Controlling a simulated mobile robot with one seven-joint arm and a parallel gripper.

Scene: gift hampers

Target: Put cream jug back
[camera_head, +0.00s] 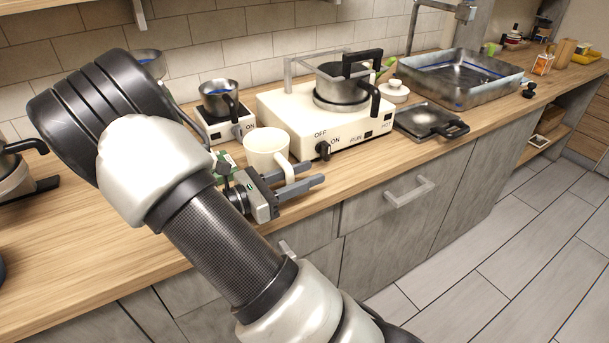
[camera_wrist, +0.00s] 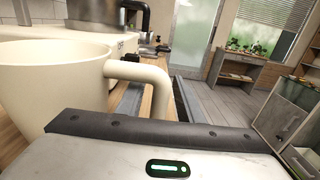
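The cream jug (camera_head: 262,148) is a plain cream-coloured vessel with a loop handle. It is upright at the counter's front, left of the large white stove. In the wrist view the jug (camera_wrist: 50,85) fills the left side, and its handle reaches across in front of my gripper. My gripper (camera_head: 311,174) is beside the jug on its near side, fingers pointing right. Its two fingers are apart, and the handle shows between them in the wrist view. I cannot tell whether either finger touches it. The jug's base is partly hidden by my gripper.
The white stove (camera_head: 285,118) holds a pot (camera_head: 340,90). A small burner with a saucepan (camera_head: 218,98) stands behind the jug. A dark square pan (camera_head: 428,121), a lidded white pot (camera_head: 394,91) and a metal sink (camera_head: 460,78) are to the right.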

